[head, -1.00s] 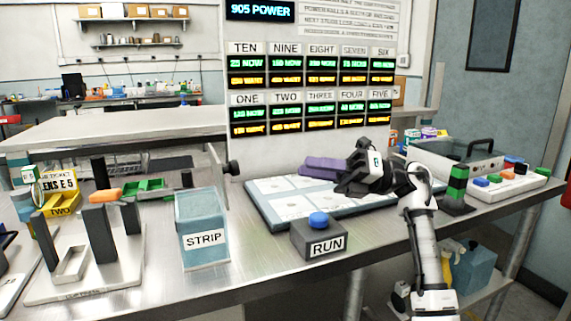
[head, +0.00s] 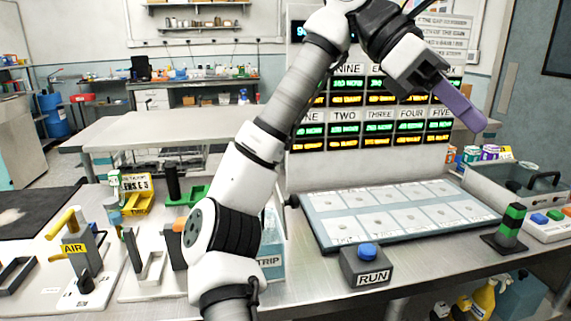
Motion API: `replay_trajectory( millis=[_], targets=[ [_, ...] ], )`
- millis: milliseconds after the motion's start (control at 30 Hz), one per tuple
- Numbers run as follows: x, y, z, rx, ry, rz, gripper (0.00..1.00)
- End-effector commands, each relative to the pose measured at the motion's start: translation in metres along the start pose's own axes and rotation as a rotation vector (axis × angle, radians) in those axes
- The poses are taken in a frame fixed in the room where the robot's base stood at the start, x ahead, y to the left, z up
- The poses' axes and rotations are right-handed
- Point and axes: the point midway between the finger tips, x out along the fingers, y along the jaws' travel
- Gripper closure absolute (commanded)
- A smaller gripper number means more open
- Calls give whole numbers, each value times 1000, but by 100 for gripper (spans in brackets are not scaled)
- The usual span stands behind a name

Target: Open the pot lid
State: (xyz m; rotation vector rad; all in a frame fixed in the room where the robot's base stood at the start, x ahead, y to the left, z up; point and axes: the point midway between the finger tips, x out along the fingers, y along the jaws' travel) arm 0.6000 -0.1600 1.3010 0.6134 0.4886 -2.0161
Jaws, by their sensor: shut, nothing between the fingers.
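I cannot make out a pot with a lid in the head view. My gripper (head: 476,118) is raised at the upper right, in front of the display board. Its purple fingers are shut with nothing between them and point down to the right. It is well above the bench and touches nothing that I can see. My white and grey arm rises from the bottom centre and hides part of the bench. A blue box labelled STRIP (head: 271,262) is mostly hidden behind the arm.
A flat tray of white cards (head: 405,239) lies below the board. A RUN button box (head: 367,266) stands before it. A green-and-black post (head: 509,228) and grey case (head: 515,190) are at right. A yellow-handled AIR fixture (head: 84,255) stands at left.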

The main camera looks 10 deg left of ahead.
Motion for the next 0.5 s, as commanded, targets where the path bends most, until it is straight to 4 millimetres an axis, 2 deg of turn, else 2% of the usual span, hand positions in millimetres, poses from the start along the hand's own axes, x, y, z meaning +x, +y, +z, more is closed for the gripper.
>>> replay_trajectory(
  millis=[33, 100, 200, 300, 400, 500],
  targets=[
    [-19, 13, -19, -83, 98, 103, 100],
    [-43, 29, -57, -193, 230, 222, 100],
    [-83, 36, -114, -351, 412, 359, 100],
    [-122, 28, -165, -491, 563, 447, 100],
    [-151, 14, -201, -595, 669, 497, 100],
    [-166, 5, -221, -653, 726, 519, 100]
  ],
)
